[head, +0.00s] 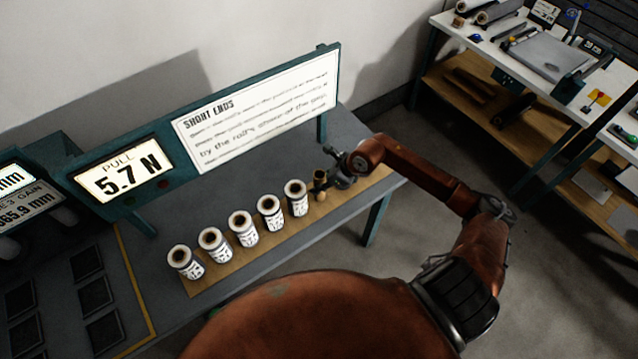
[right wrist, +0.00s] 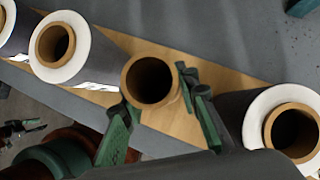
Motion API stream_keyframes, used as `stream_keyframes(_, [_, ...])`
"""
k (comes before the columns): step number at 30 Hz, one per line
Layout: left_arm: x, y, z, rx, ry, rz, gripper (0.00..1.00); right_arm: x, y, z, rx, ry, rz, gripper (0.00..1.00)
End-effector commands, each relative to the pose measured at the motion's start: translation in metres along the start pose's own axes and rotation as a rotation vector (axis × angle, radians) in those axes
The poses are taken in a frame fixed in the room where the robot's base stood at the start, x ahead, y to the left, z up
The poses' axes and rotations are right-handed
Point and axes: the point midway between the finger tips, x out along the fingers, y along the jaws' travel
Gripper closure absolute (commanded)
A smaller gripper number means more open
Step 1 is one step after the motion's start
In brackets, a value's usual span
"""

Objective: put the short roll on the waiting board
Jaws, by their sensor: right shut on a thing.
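My right gripper (head: 334,178) is at the right end of a row of rolls. It is shut on a brown-cored roll (head: 320,177), with a green finger on either side in the right wrist view (right wrist: 158,110). This roll (right wrist: 152,80) has no broad white ring around its core, unlike its neighbours. It appears upright, over or on the wooden board (head: 233,262); I cannot tell whether it touches. Several white-labelled rolls (head: 243,229) stand upright on that board. I cannot tell which board is the waiting board. My left gripper is not in view.
Another white-ringed roll (right wrist: 295,130) stands close on the right in the wrist view. A "SHORT ENDS" sign (head: 255,115) and a "PULL 5.7 N" display (head: 122,175) rise behind the row. Dark square pads (head: 93,297) lie at the left. A cluttered bench (head: 535,60) stands far right.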

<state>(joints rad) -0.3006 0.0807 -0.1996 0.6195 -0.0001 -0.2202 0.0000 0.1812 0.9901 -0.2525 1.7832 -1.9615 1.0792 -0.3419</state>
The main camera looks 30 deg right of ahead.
Motion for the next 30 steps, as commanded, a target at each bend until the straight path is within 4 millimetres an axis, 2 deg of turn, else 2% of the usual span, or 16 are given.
stream_keyframes(3, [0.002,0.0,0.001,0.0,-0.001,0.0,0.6,0.002,0.0,-0.001,0.0,0.0,0.0,0.95])
stream_keyframes(4, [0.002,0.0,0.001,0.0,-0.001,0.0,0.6,0.002,0.0,-0.001,0.0,0.0,0.0,0.7])
stream_keyframes(11, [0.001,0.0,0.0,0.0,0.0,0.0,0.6,0.001,0.0,-0.001,0.0,0.0,0.0,0.54])
stream_keyframes(22, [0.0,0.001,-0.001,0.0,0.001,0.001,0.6,-0.004,-0.001,0.0,-0.001,0.0,-0.001,0.54])
stream_keyframes(26, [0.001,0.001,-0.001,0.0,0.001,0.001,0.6,-0.022,-0.001,0.0,-0.004,0.001,-0.003,0.54])
stream_keyframes(30, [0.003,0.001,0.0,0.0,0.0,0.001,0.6,-0.051,-0.001,-0.001,-0.004,0.003,-0.004,0.54])
